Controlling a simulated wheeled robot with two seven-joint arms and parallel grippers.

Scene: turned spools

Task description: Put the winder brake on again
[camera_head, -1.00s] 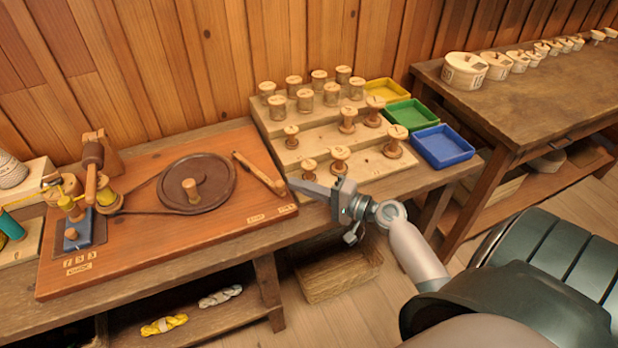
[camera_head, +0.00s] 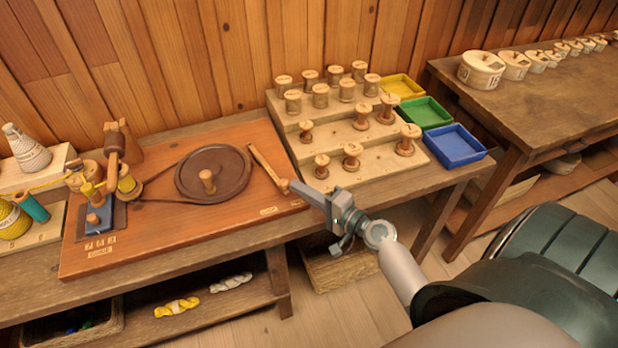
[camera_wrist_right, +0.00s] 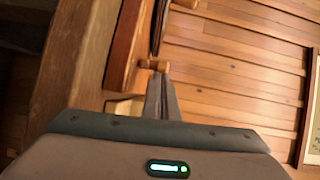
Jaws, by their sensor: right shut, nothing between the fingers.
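The winder board (camera_head: 160,226) lies on the bench with a dark round wheel (camera_head: 230,175) and a belt running left to the spindle. The brake looks to be the wooden lever (camera_head: 266,165) right of the wheel; a narrow gap seems to separate them. A peg at its near end (camera_head: 283,186) also shows in the right wrist view (camera_wrist_right: 154,65). My right gripper (camera_head: 294,186) is shut and empty, its tips at this peg; I cannot tell whether they touch. In the wrist view the closed fingers (camera_wrist_right: 161,82) point at the peg. My left gripper is out of view.
A stepped wooden rack (camera_head: 385,165) with several spools stands close right of the board. Yellow (camera_head: 404,87), green (camera_head: 425,113) and blue (camera_head: 455,146) trays sit beyond it. A yarn cone (camera_head: 28,150) is far left. A second table (camera_head: 540,100) holds several lidded pots.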

